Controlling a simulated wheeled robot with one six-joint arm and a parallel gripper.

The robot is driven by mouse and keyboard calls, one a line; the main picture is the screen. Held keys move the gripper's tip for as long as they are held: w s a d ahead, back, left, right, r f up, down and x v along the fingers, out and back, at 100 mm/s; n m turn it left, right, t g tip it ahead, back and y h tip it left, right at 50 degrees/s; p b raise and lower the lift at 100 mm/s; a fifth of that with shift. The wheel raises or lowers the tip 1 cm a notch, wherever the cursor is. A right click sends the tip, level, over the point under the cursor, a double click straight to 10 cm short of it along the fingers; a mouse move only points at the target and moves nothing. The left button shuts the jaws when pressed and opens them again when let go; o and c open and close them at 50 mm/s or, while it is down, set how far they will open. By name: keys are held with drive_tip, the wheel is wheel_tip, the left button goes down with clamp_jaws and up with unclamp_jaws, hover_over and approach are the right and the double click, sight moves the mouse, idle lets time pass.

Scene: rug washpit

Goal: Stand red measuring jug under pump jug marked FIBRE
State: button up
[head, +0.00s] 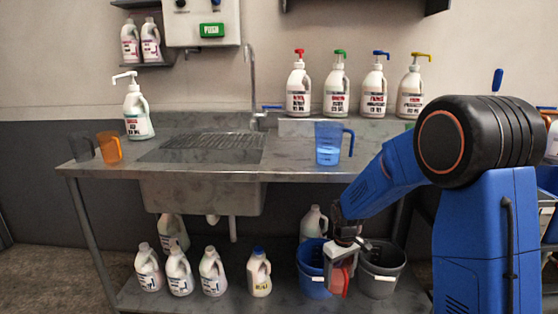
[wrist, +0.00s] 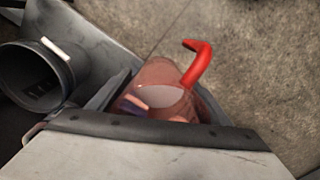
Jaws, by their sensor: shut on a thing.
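My gripper (head: 341,262) is low, in front of the bench's lower shelf, shut on the red measuring jug (head: 338,279). In the wrist view the jug (wrist: 160,76) is see-through red with a solid red handle, partly hidden by the jaws. Pump jugs with red (head: 299,88), green (head: 336,88), blue (head: 374,92) and yellow (head: 411,96) tops stand in a row on a raised ledge at the back of the bench. Their labels are too small to read surely, so I cannot tell which is marked FIBRE.
A blue measuring jug (head: 328,146) stands on the bench before the row. A white-topped pump jug (head: 137,112), orange jug (head: 110,147) and grey jug (head: 82,148) are at left. Blue (head: 312,275) and grey (head: 382,270) buckets stand below, close behind my gripper.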

drive_tip(key=w+d+f+m, duration=0.2)
drive_tip(key=w+d+f, duration=0.1)
drive_tip(key=f, duration=0.8)
drive_tip(key=w+d+f+m, duration=0.3)
drive_tip(key=d+f, duration=0.2)
drive_tip(key=f, duration=0.7)
drive_tip(key=shift+w+m, duration=0.15)
drive_tip(key=shift+m, duration=0.15)
drive_tip(key=shift+d, duration=0.15)
